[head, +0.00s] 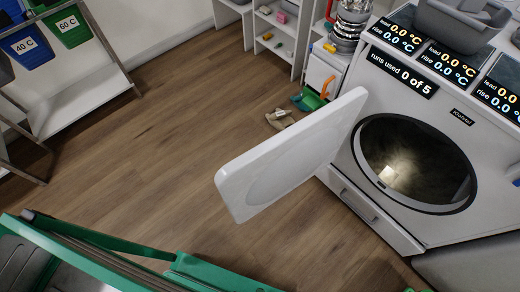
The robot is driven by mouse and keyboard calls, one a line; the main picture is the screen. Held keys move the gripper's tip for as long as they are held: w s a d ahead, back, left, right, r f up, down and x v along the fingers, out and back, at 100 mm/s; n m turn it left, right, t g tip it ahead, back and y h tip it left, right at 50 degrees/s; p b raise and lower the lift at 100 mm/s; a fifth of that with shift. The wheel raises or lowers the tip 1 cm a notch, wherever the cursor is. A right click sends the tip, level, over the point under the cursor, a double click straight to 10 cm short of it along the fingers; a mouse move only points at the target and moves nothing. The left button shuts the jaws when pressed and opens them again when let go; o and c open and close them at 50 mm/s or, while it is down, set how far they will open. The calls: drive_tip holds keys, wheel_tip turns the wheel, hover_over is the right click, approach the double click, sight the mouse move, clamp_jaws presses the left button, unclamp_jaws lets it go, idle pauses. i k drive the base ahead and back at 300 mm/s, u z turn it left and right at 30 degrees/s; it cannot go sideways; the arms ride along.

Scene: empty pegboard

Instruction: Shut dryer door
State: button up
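The dryer (350,170) stands at the right, with a white front and a round dark opening (415,165). Its white door (285,160) is wide open, swung out to the left over the floor and attached at the left side of the opening. The drum inside looks empty as far as it shows. My gripper is not seen in the head view, and nothing is seen touching the door.
A green-framed object (100,243) fills the lower left, close to the camera. A shelf rack with blue and green bins (72,25) stands upper left. Small items (280,117) lie on the floor behind the door. Open wooden floor (150,140) lies left of the door.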

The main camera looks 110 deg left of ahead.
sight(249, 184)
drive_tip(key=z, duration=0.05)
drive_tip(key=k, duration=1.95)
drive_tip(key=u, duration=1.6)
drive_tip(key=i, duration=1)
drive_tip(key=z, duration=0.15)
drive_tip(key=k, duration=0.95)
